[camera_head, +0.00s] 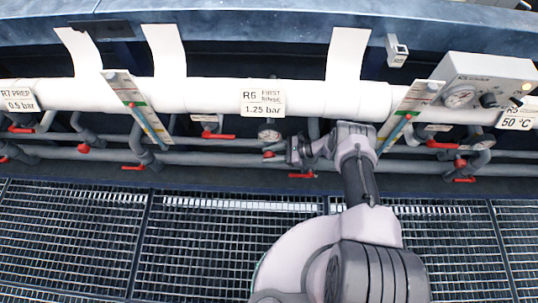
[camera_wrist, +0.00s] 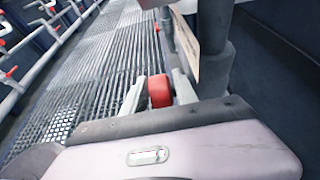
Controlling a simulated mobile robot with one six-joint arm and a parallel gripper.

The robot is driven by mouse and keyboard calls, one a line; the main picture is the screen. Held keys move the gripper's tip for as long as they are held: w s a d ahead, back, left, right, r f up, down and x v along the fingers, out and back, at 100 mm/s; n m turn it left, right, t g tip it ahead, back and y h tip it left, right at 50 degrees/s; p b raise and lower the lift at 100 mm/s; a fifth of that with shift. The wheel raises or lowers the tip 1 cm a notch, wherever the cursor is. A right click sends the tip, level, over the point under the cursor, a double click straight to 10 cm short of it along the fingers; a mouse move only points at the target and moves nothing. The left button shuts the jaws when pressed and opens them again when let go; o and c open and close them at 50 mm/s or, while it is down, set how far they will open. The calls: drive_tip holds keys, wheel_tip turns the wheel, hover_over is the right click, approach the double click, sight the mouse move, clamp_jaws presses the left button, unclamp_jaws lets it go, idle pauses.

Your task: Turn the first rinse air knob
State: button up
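The label reading R6 FIRST RINSE 1.25 bar (camera_head: 263,110) hangs on the white pipe at the middle of the head view. A round gauge (camera_head: 269,132) sits just below it. A small red knob (camera_head: 268,154) is under the gauge. My gripper (camera_head: 288,152) reaches in from the right, pointing left at this knob. In the wrist view, the red knob (camera_wrist: 159,91) lies between the two pale fingertips of my gripper (camera_wrist: 159,84). The fingers stand apart on either side of it, very close. I cannot tell whether they press on it.
Red valve levers (camera_head: 218,136) line the grey pipes, with another red lever (camera_head: 302,175) below my gripper. Slanted striped gauges (camera_head: 140,108) flank the label. A grey control box (camera_head: 487,83) is at upper right. The grated floor (camera_head: 85,240) in front is clear.

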sight(270, 153)
clamp_jaws()
drive_tip(key=shift+d+y, duration=0.1)
drive_tip(key=shift+y, duration=0.7)
drive_tip(key=shift+r, duration=0.1)
unclamp_jaws()
drive_tip(key=shift+h, duration=0.8)
drive_tip(key=shift+r+p+v, duration=0.2)
drive_tip(key=shift+p+v, duration=0.25)
drive_tip(key=shift+v, duration=0.6)
drive_tip(key=shift+r+p+v, duration=0.15)
drive_tip(key=shift+p+v, duration=0.25)
drive_tip(key=shift+v, duration=0.65)
drive_tip(key=b+x, duration=0.1)
drive_tip(key=x, duration=0.5)
drive_tip(key=shift+f+b, duration=0.2)
drive_tip(key=shift+b, duration=0.1)
drive_tip(key=shift+a+f, duration=0.1)
drive_tip(key=shift+a, duration=0.5)
